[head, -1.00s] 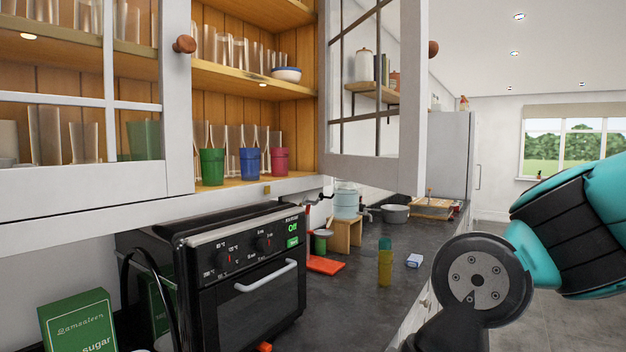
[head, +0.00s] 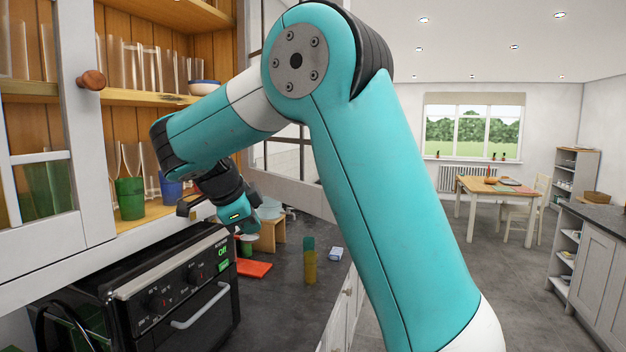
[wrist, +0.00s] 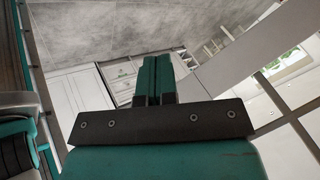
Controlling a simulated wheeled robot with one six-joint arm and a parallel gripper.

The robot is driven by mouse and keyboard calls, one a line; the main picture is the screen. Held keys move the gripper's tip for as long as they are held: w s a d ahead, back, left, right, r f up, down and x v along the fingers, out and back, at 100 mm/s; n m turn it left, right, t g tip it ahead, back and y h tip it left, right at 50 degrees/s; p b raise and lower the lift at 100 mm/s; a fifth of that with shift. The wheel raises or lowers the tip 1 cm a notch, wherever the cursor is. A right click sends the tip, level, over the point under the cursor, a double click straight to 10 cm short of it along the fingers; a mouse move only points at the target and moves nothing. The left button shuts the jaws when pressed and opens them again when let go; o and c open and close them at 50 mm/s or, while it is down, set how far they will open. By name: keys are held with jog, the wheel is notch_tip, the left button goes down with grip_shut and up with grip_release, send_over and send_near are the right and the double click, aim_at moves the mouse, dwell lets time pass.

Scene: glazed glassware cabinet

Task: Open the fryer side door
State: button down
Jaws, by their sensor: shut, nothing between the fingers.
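The left glazed cabinet door, on the fryer side, has a white frame (head: 85,150) and a round wooden knob (head: 90,80) near its right edge. It looks shut in the head view. The black fryer (head: 165,290), with a pale handle and green display, stands below on the counter. My gripper (wrist: 154,65) shows in the wrist view with its two teal fingers together and nothing between them. In the head view my gripper's end is low in front of the cabinet opening, right of the knob and apart from it; its fingertips are hard to make out there.
The right glazed door (head: 290,180) stands open, partly behind my arm. Green (head: 130,198) and blue (head: 170,188) cups and clear glasses stand in the cabinet. A yellow-green bottle (head: 310,262) and red board (head: 253,267) are on the counter. Open floor lies to the right.

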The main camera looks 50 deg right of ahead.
jog(key=d+r+m+g+h+p, duration=0.25)
jog(key=d+r+m, duration=0.3)
jog(key=m, duration=0.55)
jog(key=m+b, duration=0.2)
jog(key=b, duration=0.5)
send_near(324, 216)
jog(key=a+f+x, duration=0.1)
jog(key=x, duration=0.4)
jog(key=shift+w+d+f+g+p, duration=0.1)
jog(key=shift+d+g+p, duration=0.35)
jog(key=shift+d, duration=0.65)
